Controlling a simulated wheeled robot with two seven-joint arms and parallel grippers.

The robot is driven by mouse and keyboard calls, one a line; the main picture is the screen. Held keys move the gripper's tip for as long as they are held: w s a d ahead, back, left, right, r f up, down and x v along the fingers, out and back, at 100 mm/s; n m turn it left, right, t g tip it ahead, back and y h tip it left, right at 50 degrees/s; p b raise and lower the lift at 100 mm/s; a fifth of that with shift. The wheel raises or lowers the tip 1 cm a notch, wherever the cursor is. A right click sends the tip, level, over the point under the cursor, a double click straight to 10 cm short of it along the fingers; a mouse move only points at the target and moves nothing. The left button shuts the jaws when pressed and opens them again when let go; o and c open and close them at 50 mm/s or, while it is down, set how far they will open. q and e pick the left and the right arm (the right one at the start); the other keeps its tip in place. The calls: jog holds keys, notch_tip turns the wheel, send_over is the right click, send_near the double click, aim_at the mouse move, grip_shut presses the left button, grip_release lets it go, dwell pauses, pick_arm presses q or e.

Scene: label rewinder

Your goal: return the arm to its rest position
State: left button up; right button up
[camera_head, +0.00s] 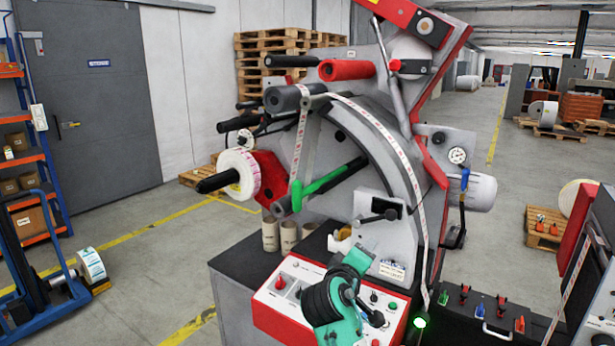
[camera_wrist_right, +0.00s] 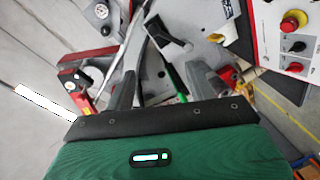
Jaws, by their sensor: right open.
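My right arm (camera_head: 352,262), teal with black parts, shows low in the middle of the head view, in front of the machine's control panel (camera_head: 278,308). I cannot make out its fingertips there. In the right wrist view my right gripper (camera_wrist_right: 164,76) has its two dark fingers spread apart, with nothing held between them. Beyond the fingers are parts of the machine, including a green handle (camera_wrist_right: 175,82) and a black-ended lever. My left gripper is in neither view.
The label rewinder (camera_head: 330,210) fills the middle, with a label roll (camera_head: 240,174) on its left and rods sticking out. The panel's red emergency button (camera_wrist_right: 292,22) shows in the wrist view. A blue-orange shelf (camera_head: 35,185) stands left.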

notch_tip(320, 180, down, 32)
jog(key=s+a+f+n+g+y, duration=0.1)
jog(key=n+g+y, duration=0.1)
jog(key=g+y, duration=0.15)
jog(key=s+d+f+g+y, duration=0.1)
jog(key=s+f+g, duration=0.1)
jog(key=s+f, duration=0.65)
jog(key=s+d+f+g+y, duration=0.15)
jog(key=s+f, duration=0.25)
jog(key=f, duration=0.9)
jog(key=s+d+f+m+g+y, duration=0.1)
jog(key=s+d+f+m+g, duration=0.25)
jog(key=s+f, duration=1.5)
jog(key=s+d+f+m+g, duration=0.1)
jog(key=s+d+f, duration=0.1)
jog(key=s, duration=0.8)
jog(key=s+d+f+m+g, duration=0.1)
jog(key=s+d+f, duration=0.2)
jog(key=s, duration=0.7)
jog(key=s+d+f+m+g, duration=0.1)
jog(key=s+d, duration=0.3)
jog(key=s, duration=0.6)
jog(key=shift+s+f+m, duration=0.15)
jog(key=shift+f+m, duration=0.3)
jog(key=shift+f, duration=0.3)
